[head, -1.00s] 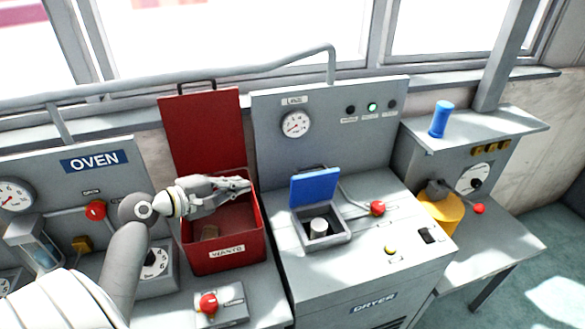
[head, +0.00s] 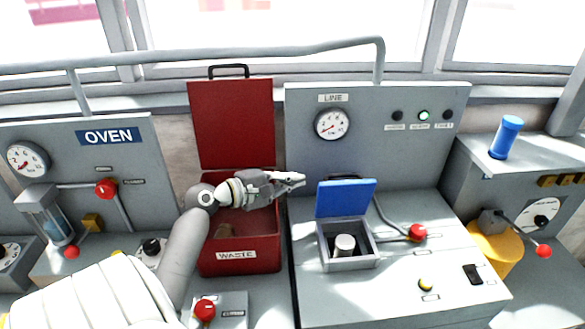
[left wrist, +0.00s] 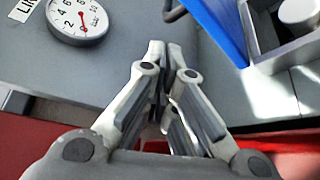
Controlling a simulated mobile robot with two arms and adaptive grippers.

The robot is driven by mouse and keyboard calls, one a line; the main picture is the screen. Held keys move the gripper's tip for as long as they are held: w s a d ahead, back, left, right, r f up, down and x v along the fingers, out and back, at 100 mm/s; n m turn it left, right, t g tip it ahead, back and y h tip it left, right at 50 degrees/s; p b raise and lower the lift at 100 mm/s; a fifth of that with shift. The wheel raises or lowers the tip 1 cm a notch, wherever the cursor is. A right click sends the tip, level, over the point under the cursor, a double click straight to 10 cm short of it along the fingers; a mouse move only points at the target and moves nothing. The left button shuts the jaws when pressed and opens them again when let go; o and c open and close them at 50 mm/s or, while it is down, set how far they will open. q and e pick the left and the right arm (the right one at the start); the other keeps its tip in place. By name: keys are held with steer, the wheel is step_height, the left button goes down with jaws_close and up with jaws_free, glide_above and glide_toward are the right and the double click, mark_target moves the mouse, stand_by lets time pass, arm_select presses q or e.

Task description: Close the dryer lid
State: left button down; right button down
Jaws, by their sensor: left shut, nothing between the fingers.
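The dryer (head: 380,283) is a grey cabinet with a small square box (head: 371,262) set in its top. Its blue lid (head: 346,197) stands up, open, at the back of the box. A pale cylinder (head: 344,244) sits inside the box. My left gripper (head: 303,179) is shut and empty, above the red waste bin's right side and just left of the lid, apart from it in the picture. In the left wrist view the shut fingertips (left wrist: 165,45) point towards the dryer panel, with the blue lid (left wrist: 218,25) to their right. My right gripper is not in view.
The red waste bin (head: 240,254) has its lid (head: 232,124) up behind my left gripper. A red knob (head: 417,232) on a lever is right of the dryer box. A gauge (head: 331,124) is on the back panel. The oven panel (head: 109,136) is at the left.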

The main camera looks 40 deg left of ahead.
arm_select(q)
steer(key=p+x, duration=0.1)
steer(key=x, duration=0.6)
steer(key=shift+f, duration=0.1)
steer(key=shift+w, duration=0.1)
